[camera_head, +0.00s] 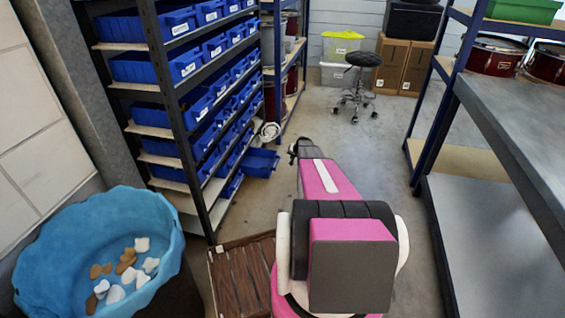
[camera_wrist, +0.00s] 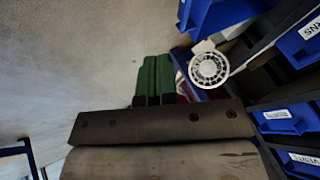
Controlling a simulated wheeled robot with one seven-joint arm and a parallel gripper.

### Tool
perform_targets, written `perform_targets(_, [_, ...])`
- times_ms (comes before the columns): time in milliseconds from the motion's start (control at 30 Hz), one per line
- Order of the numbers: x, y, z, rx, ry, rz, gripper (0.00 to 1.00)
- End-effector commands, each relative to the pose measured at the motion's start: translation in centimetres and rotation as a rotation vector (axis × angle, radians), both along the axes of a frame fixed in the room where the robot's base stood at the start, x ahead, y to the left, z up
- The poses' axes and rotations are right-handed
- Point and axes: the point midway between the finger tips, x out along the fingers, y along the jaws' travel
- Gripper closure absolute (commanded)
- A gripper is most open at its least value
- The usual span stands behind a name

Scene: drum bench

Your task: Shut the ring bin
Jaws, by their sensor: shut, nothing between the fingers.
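One blue bin (camera_head: 262,163) is pulled out of the rack low down near its far end. No label can be read on it, so I cannot confirm that it is the ring bin. Part of it shows in the wrist view (camera_wrist: 181,58), beside the fingers and partly behind a white fan. My gripper (camera_head: 293,150) is at the end of my outstretched pink arm, just right of the pulled-out bin. In the wrist view its two green fingers (camera_wrist: 154,78) are together and empty. I cannot tell whether they touch the bin.
A white round fan (camera_head: 268,131) sits at the rack edge above the bin. Other blue bins (camera_head: 155,68) fill the rack shelves. A black stool (camera_head: 361,62) stands farther back. A grey bench (camera_head: 520,130) is on the right.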

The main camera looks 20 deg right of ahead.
Motion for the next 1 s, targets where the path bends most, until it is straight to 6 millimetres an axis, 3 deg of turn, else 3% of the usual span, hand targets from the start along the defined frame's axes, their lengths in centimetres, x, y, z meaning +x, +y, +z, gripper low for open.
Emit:
perform_targets(267, [1.2, -0.1, -1.8, 0.001, -0.003, -0.005, 1.00])
perform_targets(767, [6.0, 1.3, -9.1, 0.001, -0.003, -0.003, 1.00])
perform_targets(1000, [7.5, 4.2, -9.3, 0.000, -0.002, -0.003, 1.00])
